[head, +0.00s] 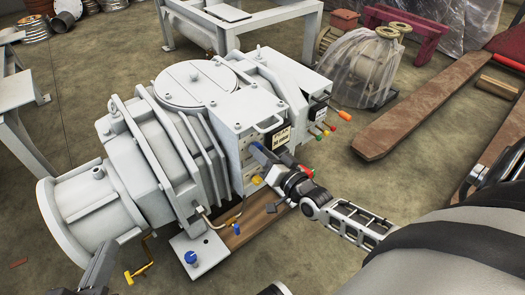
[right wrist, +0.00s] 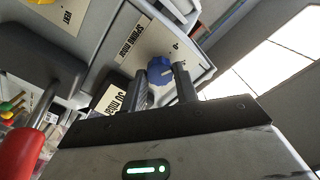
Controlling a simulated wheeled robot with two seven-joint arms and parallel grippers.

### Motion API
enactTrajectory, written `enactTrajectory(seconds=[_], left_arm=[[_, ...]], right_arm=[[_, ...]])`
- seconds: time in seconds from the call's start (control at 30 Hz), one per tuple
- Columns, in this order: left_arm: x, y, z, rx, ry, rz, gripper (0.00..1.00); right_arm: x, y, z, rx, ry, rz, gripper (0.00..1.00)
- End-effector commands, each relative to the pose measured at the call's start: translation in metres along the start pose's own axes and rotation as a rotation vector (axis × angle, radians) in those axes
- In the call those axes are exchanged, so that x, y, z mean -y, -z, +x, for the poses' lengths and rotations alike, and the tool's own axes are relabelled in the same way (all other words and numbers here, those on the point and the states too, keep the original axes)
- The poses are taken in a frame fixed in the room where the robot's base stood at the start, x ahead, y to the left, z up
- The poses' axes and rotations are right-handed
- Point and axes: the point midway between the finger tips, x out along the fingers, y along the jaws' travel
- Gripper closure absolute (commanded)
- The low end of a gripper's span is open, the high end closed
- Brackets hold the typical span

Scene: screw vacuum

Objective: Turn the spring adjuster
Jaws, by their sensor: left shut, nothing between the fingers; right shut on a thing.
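The white screw vacuum machine (head: 175,150) stands in the middle of the head view. In the right wrist view a blue knob (right wrist: 159,70) sits on a panel beside a label (right wrist: 132,42) that begins with "SPRING". My right gripper (head: 258,157) is at the machine's control panel, and its fingers (right wrist: 165,82) are shut on the blue knob, one finger on each side. The fingers partly cover the knob. My left gripper (head: 102,262) is at the lower left of the head view, below the machine's round end, empty and shut.
Another blue knob (head: 191,257) is on the machine's base foot. A yellow knob (head: 257,180) is just below my right gripper. A yellow-handled valve (head: 140,272) is near my left gripper.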

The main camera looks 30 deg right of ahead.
Motion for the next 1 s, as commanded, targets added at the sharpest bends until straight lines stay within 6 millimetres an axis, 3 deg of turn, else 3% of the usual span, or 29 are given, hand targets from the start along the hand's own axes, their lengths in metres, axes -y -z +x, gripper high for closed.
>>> enactTrajectory(seconds=[0.5, 1.0], left_arm=[[0.0021, -0.0011, -0.0015, 0.018, 0.011, 0.033, 1.00], [0.0025, -0.0007, -0.0011, 0.017, 0.012, 0.035, 1.00]], right_arm=[[-0.0006, -0.0002, -0.0004, 0.000, 0.000, 0.335, 0.93], [-0.0008, -0.0006, -0.0005, 0.001, -0.001, 0.397, 0.93]])
